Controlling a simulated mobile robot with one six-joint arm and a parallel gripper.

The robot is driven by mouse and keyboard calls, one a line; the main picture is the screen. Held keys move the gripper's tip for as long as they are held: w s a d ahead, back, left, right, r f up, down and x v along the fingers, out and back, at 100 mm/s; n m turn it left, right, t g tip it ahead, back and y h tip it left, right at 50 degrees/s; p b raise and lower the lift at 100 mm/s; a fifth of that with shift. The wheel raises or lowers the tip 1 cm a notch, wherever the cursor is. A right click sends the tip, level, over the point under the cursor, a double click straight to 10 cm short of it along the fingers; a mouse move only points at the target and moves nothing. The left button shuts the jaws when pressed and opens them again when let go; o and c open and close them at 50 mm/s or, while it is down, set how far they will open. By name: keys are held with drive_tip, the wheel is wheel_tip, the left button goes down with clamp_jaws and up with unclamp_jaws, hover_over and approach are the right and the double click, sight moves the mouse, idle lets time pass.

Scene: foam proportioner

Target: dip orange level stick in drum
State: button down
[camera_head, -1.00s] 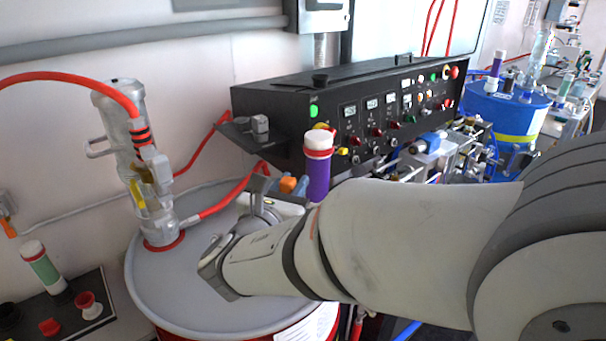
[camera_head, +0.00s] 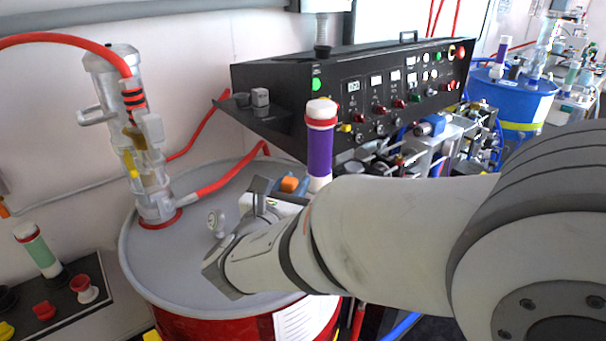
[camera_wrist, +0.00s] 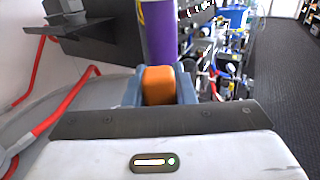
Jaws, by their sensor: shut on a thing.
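My gripper (camera_wrist: 158,88) is shut on the orange end of the level stick (camera_wrist: 159,84), seen between the blue-grey fingers in the wrist view. In the head view the orange end (camera_head: 289,184) shows just beyond my wrist, above the far right part of the drum lid. Any lower part of the stick is hidden behind the gripper and arm. The red drum (camera_head: 200,327) has a grey lid (camera_head: 190,265) and stands below my gripper. The drum's opening for the stick cannot be made out, and whether the stick is in it I cannot tell.
A clear pump with a red hose (camera_head: 135,140) rises from the lid's left side. A purple tube with a white cap (camera_head: 320,145) stands close behind my gripper. A black control panel (camera_head: 370,90) is behind.

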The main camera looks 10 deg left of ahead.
drive_tip(key=shift+f+b, duration=1.5)
drive_tip(key=shift+f, duration=0.65)
drive_tip(key=shift+r, duration=0.1)
wheel_tip(320, 180, up, 26)
drive_tip(key=p, duration=1.9)
drive_tip(key=shift+p, duration=0.4)
